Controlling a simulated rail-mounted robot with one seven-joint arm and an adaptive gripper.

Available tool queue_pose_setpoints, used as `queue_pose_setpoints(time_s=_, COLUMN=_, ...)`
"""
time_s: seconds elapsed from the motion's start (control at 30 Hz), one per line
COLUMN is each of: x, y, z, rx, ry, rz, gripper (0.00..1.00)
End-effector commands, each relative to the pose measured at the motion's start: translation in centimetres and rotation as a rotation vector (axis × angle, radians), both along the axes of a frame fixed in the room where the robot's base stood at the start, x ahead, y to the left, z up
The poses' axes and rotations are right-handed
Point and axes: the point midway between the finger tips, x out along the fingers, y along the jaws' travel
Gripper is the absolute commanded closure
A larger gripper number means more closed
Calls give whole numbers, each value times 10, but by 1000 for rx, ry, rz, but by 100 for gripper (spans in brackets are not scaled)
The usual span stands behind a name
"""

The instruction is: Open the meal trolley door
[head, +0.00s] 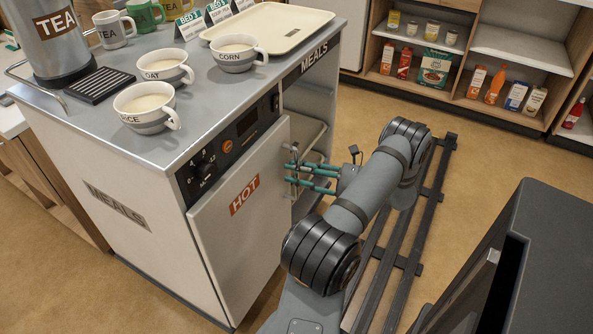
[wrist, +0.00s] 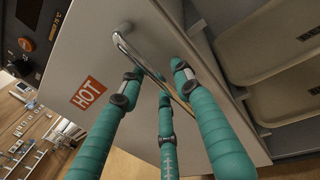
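The meal trolley (head: 120,215) stands at left in the head view. Its pale grey door (head: 235,240) bears a red HOT label; the door also fills much of the wrist view (wrist: 85,50). Its right edge looks slightly proud of the front, but I cannot tell how far it is ajar. A shiny bar handle (wrist: 122,43) is fixed near that edge. My gripper (wrist: 158,80), with three teal fingers, is at the handle. Fingers lie on both sides of the bar with visible gaps, so it looks open. In the head view, my gripper (head: 295,173) is beside the door's right edge.
Bowl-like cups (head: 147,112), a tea urn (head: 60,40) and a cream tray (head: 268,27) stand on the trolley top. Open tray shelves (wrist: 270,45) lie right of the door. A stocked cabinet (head: 520,45) is at the back. A dark unit (head: 545,240) stands front right.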

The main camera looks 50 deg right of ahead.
Motion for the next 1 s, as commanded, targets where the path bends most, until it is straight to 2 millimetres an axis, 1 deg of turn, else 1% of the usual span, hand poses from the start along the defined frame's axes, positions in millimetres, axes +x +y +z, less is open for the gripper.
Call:
queue_pose_setpoints(time_s=0.23, x=1, y=0, z=0, rx=0, ry=0, rz=0, gripper=67)
queue_pose_setpoints(time_s=0.8, x=1, y=0, z=0, rx=0, ry=-1, rz=-1, gripper=100)
queue_pose_setpoints(time_s=1.0, x=1, y=0, z=0, rx=0, ry=-1, rz=-2, gripper=100)
